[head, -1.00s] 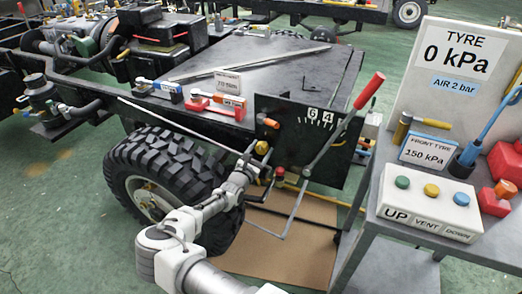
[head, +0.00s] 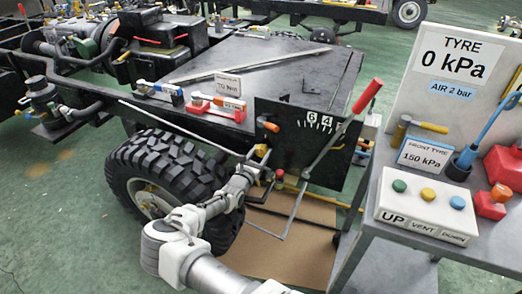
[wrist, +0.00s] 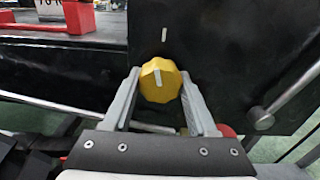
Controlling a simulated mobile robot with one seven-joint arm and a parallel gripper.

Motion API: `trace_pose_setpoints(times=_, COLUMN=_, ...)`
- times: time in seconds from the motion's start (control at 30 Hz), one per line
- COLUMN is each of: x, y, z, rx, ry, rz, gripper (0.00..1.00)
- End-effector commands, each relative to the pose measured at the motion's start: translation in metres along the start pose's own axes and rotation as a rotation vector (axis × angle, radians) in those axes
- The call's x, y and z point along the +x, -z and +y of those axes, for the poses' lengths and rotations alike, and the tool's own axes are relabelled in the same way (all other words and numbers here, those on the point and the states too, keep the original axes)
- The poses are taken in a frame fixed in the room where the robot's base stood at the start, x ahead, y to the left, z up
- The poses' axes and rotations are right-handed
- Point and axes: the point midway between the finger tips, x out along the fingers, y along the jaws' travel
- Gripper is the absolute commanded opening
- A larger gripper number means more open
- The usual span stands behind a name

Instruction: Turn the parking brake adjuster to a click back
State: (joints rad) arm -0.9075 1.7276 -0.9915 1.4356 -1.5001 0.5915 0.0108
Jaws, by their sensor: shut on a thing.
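The parking brake adjuster appears to be the yellow faceted knob (wrist: 160,80) on the black panel; it also shows small in the head view (head: 261,150). Its white pointer line points nearly straight up, tilted slightly left. A short white mark (wrist: 164,34) is on the panel above it. My gripper (wrist: 160,92) is shut on the knob, one grey finger on each side. In the head view my gripper (head: 257,161) reaches the panel's lower left; its fingertips are too small to judge there. The brake lever (head: 340,135) has a red grip and slants up right.
The black plate (head: 300,146) has a numbered scale and an orange knob (head: 268,126). A big tyre (head: 165,185) stands left of my arm. A grey trolley (head: 400,262) with a button box (head: 425,215) stands right. Red and blue tools lie on the chassis.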

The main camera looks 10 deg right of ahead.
Motion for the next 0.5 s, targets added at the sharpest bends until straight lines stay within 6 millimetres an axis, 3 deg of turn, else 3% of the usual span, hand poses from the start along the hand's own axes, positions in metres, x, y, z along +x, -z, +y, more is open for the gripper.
trace_pose_setpoints(times=0.5, x=-0.0002, y=0.0002, z=-0.001, rx=-0.474, ry=0.0, rz=0.003, gripper=0.02)
